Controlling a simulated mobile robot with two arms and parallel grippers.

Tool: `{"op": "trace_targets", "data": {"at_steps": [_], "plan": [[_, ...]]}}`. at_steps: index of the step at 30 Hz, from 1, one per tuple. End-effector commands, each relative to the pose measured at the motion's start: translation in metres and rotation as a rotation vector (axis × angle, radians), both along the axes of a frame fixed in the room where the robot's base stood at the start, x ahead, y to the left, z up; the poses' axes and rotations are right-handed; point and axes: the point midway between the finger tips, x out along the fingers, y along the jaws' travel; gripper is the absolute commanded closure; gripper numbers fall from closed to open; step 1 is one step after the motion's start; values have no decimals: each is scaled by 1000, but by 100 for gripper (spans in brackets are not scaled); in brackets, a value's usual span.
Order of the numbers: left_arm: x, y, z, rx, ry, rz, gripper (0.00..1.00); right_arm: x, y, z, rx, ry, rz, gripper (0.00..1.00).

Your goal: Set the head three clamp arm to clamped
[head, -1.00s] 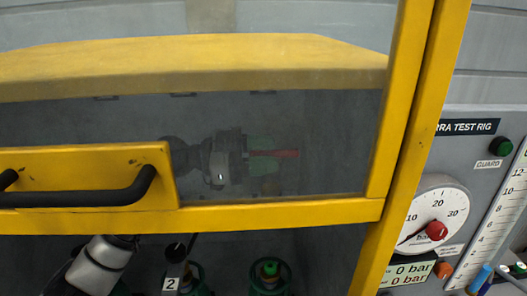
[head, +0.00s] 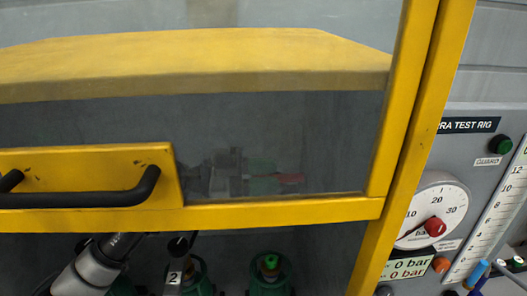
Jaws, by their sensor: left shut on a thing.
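My left gripper (head: 246,180) shows dimly and blurred through the guard's dark window. It is shut, with a red bar-like piece (head: 288,178) and green parts at its fingers. I cannot tell for certain whether this red piece is the head three clamp arm. Under the guard's lower edge stand a green head with a "2" tag (head: 174,278) and another green head (head: 270,275) to its right, whose number I cannot see.
A yellow-framed guard (head: 290,211) with a black handle (head: 90,199) lies across the view in front of the heads. On the right are a gauge panel with a dial (head: 437,207), a green guard button (head: 501,145) and displays reading 0 bar.

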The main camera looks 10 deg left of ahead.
Motion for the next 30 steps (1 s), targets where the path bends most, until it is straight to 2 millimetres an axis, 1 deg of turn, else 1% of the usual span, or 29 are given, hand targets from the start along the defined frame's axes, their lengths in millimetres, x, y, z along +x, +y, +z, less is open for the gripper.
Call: {"op": "trace_targets", "data": {"at_steps": [1,6,12,15,21,30], "plan": [[-10,-2,-10,11,-23,-6,100,0,0,0,0,0,0,41],[-36,-8,-39,35,-152,-6,100,0,0,-5,0,0,-1,41],[-59,-12,-71,60,-284,-7,100,0,0,-13,0,0,-1,41],[-66,-14,-83,71,-336,-6,100,0,0,-17,1,0,-1,41],[-75,-16,-99,84,-406,-5,100,0,2,-21,3,1,-3,41],[-78,-16,-105,90,-435,-6,100,0,4,-23,4,1,-4,41]]}}
